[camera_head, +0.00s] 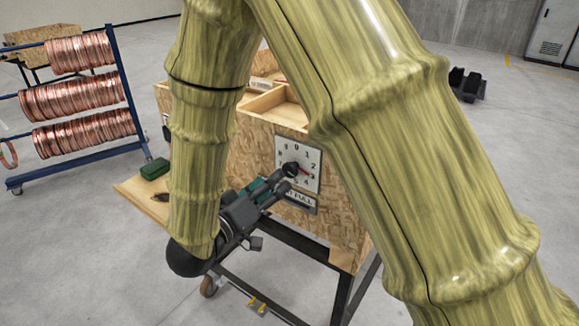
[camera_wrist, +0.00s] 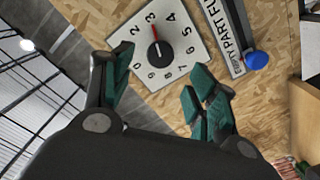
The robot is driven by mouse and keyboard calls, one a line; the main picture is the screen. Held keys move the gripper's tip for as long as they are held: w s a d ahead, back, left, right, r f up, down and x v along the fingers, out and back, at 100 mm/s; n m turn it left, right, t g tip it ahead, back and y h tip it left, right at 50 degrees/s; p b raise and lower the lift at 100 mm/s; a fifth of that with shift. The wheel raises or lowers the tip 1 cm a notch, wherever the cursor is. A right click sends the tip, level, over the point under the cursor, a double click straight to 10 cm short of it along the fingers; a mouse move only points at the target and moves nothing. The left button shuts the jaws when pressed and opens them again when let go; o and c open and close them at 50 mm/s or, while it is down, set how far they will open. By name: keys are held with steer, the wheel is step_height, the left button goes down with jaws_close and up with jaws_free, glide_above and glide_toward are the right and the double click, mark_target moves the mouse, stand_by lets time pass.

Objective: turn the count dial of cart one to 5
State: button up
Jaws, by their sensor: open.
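The count dial (camera_head: 313,160) is a white square plate with black numerals on the cart's chipboard side. In the wrist view the dial (camera_wrist: 178,76) lies ahead of my fingers. Its black round knob (camera_wrist: 160,50) carries a red pointer (camera_wrist: 153,30) that points at the 3. My gripper (camera_head: 281,183) is open and empty, just in front of the dial's lower left part in the head view. In the wrist view my gripper (camera_wrist: 163,66) has its green-padded fingers apart, with the knob beyond the gap between them. No contact with the knob shows.
A label strip (camera_wrist: 230,38) reading EMPTY, PART, FULL, with a blue knob (camera_wrist: 256,60), sits beside the dial. A green box (camera_head: 154,168) lies on the cart's wooden ledge (camera_head: 141,197). A blue rack (camera_head: 122,82) of copper coils stands at left. My arm covers much of the cart.

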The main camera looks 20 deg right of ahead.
mark_target(288, 171)
steer(key=p+x, duration=0.2)
steer(key=x, duration=0.6)
steer(key=shift+d, duration=0.1)
steer(key=c, duration=1)
